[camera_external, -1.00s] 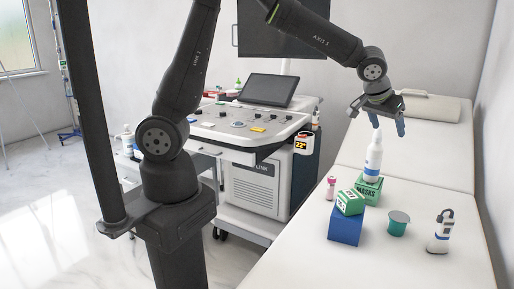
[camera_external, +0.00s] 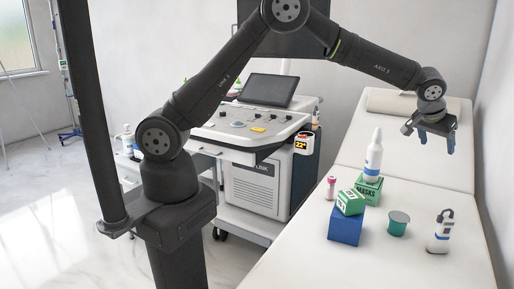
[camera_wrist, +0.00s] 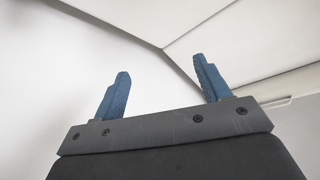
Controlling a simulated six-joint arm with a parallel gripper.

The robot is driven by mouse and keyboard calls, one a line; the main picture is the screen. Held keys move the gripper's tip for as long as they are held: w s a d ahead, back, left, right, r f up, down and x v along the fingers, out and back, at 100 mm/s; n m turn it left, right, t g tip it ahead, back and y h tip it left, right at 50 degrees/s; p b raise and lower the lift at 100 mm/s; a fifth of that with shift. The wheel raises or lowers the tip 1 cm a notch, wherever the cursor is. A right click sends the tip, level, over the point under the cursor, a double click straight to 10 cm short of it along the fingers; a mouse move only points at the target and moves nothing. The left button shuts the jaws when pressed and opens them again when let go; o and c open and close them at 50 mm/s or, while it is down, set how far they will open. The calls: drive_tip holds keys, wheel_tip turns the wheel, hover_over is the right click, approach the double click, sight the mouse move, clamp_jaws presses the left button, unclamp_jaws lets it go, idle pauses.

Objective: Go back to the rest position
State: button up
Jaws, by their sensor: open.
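My gripper (camera_external: 436,143) is in the air above the upper part of the exam couch, its blue fingers pointing down. In the wrist view its two blue fingers (camera_wrist: 163,92) stand wide apart with nothing between them. The gripper is open and empty. A white bottle with a blue band (camera_external: 373,158) stands upright on a green masks box (camera_external: 367,191), lower and to the left of the gripper, apart from it.
On the couch (camera_external: 290,262) are a green-and-white box (camera_external: 350,202) on a blue box (camera_external: 345,231), a small pink-capped bottle (camera_external: 330,188), a teal cup (camera_external: 397,224) and a pump bottle (camera_external: 440,232). An ultrasound cart (camera_external: 255,184) stands left of the couch. A monitor (camera_external: 250,12) hangs behind my arm.

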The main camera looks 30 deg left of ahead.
drive_tip(key=w+d+f, duration=0.1)
drive_tip(key=d+f, duration=0.3)
drive_tip(key=d, duration=0.3)
drive_tip(key=shift+w+d+f+m, duration=0.3)
drive_tip(key=shift+d+f, duration=0.05)
drive_tip(key=shift+d, duration=0.05)
drive_tip(key=shift+o, duration=0.4)
